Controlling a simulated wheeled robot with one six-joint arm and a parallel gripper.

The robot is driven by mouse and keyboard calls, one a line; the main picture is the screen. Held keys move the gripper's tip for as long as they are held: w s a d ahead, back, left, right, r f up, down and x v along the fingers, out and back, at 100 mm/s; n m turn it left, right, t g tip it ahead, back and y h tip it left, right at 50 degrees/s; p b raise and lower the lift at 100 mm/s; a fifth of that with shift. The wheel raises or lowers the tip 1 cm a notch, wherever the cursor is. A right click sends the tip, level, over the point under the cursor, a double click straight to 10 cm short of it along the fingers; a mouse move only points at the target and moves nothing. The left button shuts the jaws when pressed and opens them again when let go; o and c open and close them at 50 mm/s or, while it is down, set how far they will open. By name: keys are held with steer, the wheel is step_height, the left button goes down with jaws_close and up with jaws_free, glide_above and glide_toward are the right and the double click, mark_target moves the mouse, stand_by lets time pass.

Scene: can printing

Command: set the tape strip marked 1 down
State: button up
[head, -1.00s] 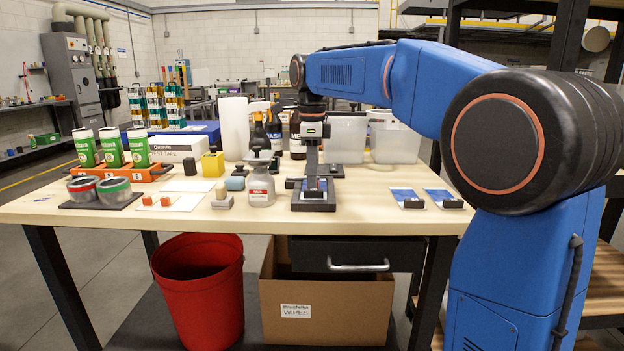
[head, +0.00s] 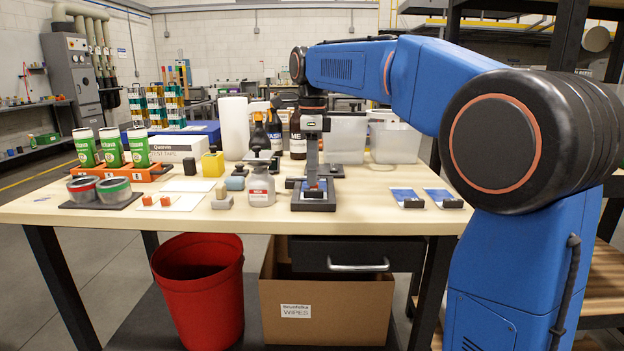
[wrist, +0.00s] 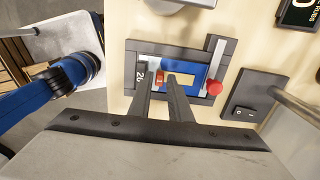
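The tape strip shows by its small orange-red tab (wrist: 162,76), in the dark fixture (wrist: 206,55) on the table. A tan patch on the blue and white card (wrist: 188,76) lies beside it; I cannot read a number on the strip. The tab also shows in the head view (head: 312,191), low on the fixture. My gripper (wrist: 162,80) is over the fixture, its two fingers apart with the tab between and below their tips. The fingers hide part of the card.
A red knob (wrist: 215,88) stands on the fixture's right side. A white bottle (head: 261,190) and a stamp (head: 222,198) are left of the fixture. Two orange-tabbed pieces (head: 156,201) lie on white sheets further left. Two blue cards (head: 425,197) lie right, with bare table between.

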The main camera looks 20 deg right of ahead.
step_height(320, 180, up, 10)
stand_by(0.4)
steer(key=s+d+f+n+t, duration=0.2)
steer(key=s+f+n, duration=0.8)
steer(key=s+f, duration=0.6)
steer(key=s+d+f+n+t, duration=0.2)
steer(key=s+d+f+n, duration=0.3)
steer(key=s+f+n, duration=0.6)
steer(key=s+f, duration=0.5)
steer(key=s, duration=0.1)
steer(key=shift+s+f+n+t, duration=0.15)
steer(key=shift+s+n+t, duration=0.15)
steer(key=shift+t, duration=0.1)
